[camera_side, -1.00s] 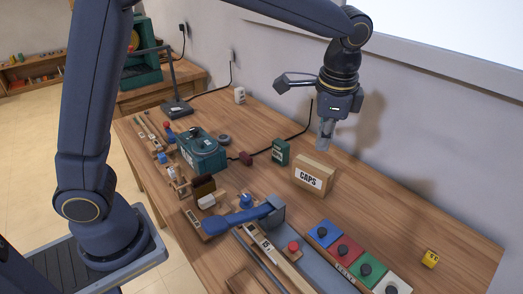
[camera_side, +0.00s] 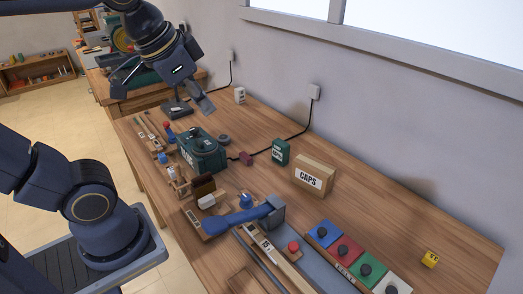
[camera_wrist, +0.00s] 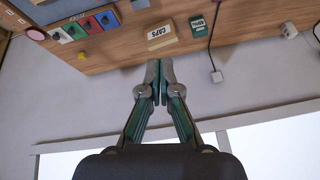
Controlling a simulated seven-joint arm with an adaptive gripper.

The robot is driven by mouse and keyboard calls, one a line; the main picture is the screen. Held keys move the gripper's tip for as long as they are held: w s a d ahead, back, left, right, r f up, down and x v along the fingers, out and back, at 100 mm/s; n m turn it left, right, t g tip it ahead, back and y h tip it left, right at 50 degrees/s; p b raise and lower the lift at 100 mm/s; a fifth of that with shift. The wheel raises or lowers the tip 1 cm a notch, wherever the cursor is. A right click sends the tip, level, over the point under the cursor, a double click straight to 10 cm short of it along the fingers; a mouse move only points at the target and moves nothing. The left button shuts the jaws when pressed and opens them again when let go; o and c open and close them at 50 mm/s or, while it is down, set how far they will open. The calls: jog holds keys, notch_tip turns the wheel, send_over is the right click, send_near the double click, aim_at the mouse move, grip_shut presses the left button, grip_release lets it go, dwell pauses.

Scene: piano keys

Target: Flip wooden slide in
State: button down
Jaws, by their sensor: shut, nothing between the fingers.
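My gripper (camera_side: 206,106) is shut and empty, in the air over the far left part of the bench in the side view. Its closed fingertips (camera_wrist: 160,68) also show in the wrist view, pointing toward the bench edge and wall. Small wooden fixtures (camera_side: 177,180) line the bench's left edge, with a wooden rail (camera_side: 146,131) farther back. A dark brown upright piece (camera_side: 203,187) stands near a white roller-like part. I cannot tell which of these is the wooden slide. My gripper is apart from all of them.
A green machine (camera_side: 203,152) stands below and in front of my gripper. A CAPS box (camera_side: 314,177), a small green box (camera_side: 281,152) and a blue lever (camera_side: 238,219) are on the bench. Coloured button tiles (camera_side: 346,250) lie front right. The bench right of the CAPS box is largely clear.

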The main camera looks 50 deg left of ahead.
jog(key=w+d+f+m+g+y, duration=0.1)
jog(key=w+d+f+m+g, duration=0.2)
jog(key=w+d, duration=0.5)
jog(key=w+d+f+m+g, duration=0.1)
jog(key=w+d+f+m, duration=0.4)
jog(key=w, duration=0.5)
jog(key=d+f+m+g, duration=0.1)
jog(key=d+f+g, duration=0.1)
jog(key=d+f, duration=0.5)
jog(key=m+g+y, duration=0.1)
jog(key=m+y, duration=0.1)
send_near(299, 254)
jog(key=d+f, duration=0.1)
jog(key=w+d+f, duration=0.1)
jog(key=f, duration=0.1)
jog(key=shift+d+f, duration=0.1)
jog(key=shift+f, duration=0.05)
jog(key=a, duration=0.1)
jog(key=s+a+f, duration=0.1)
jog(key=shift+s+a, duration=0.15)
jog(key=shift+a, duration=0.25)
jog(key=shift+s+a+f, duration=0.1)
jog(key=shift+s+a, duration=0.1)
jog(key=shift+a, duration=0.2)
